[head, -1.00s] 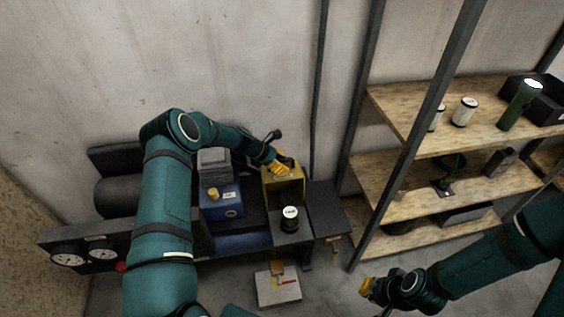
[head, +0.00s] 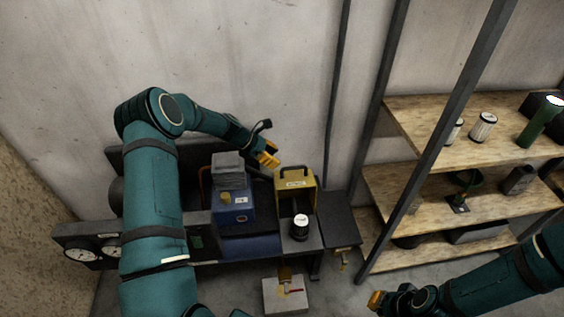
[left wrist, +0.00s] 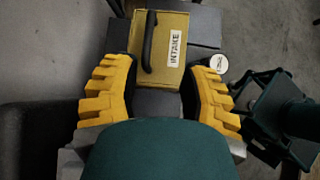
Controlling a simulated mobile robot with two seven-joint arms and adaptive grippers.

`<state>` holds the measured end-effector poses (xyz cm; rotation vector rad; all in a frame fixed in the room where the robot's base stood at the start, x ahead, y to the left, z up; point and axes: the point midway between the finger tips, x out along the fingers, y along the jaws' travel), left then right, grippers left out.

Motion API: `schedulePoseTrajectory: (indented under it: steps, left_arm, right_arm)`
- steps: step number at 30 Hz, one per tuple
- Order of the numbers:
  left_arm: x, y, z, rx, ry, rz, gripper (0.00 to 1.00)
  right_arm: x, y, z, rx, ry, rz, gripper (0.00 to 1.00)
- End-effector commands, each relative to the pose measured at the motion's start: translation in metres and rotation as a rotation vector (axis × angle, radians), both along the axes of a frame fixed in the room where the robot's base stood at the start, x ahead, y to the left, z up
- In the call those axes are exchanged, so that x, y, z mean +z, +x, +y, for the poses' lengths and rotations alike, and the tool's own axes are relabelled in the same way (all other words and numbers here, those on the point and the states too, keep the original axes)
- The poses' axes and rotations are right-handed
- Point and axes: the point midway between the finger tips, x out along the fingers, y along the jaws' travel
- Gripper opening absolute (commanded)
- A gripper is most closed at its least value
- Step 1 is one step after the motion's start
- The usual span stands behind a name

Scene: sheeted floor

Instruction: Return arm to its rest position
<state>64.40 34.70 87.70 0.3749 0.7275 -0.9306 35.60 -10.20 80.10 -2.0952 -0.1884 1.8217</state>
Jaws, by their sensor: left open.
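My left arm reaches in from the left in the head view, with its left gripper (head: 268,158) above and to the left of a yellow box (head: 308,190). In the left wrist view, the left gripper (left wrist: 158,100) has its yellow fingers spread wide with nothing between them. The yellow box, labelled INTAKE with a black handle, shows beyond the fingertips there (left wrist: 180,58). It stands on the bench, apart from the gripper. My right gripper (head: 378,301) is low at the bottom right of the head view; its fingers are too small to tell whether they are open.
A blue unit (head: 234,208) stands left of the yellow box. A black canister (head: 299,228) with a white lid stands in front of it. Gauges (head: 82,252) are at the left. A wooden shelf rack (head: 460,140) holds cans and a green flashlight (head: 538,122). A pale block (head: 285,296) lies on the floor.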

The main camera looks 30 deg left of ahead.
Motion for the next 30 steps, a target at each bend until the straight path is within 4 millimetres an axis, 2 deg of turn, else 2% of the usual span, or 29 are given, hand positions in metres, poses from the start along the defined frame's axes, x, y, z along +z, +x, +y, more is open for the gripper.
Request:
schedulePoseTrajectory:
  steps: [5, 20, 23, 26, 30]
  left_arm:
    - [0.006, -0.004, 0.005, 0.0, -0.001, 0.001, 0.43]
    - [0.005, -0.004, 0.004, -0.005, 0.004, 0.0, 0.43]
    - [-0.004, -0.01, -0.011, -0.053, 0.039, -0.006, 0.43]
    - [-0.025, -0.027, -0.043, -0.178, 0.131, -0.032, 0.43]
    - [-0.061, -0.073, -0.105, -0.482, 0.324, -0.118, 0.43]
  right_arm:
    - [0.0, 0.0, 0.0, 0.0, 0.0, 0.0, 0.0]
    - [0.0, 0.0, 0.0, 0.0, 0.0, 0.0, 0.0]
    - [0.0, 0.0, 0.0, 0.0, 0.0, 0.0, 0.0]
    - [0.0, 0.0, 0.0, 0.0, 0.0, 0.0, 0.0]
    - [0.0, 0.0, 0.0, 0.0, 0.0, 0.0, 0.0]
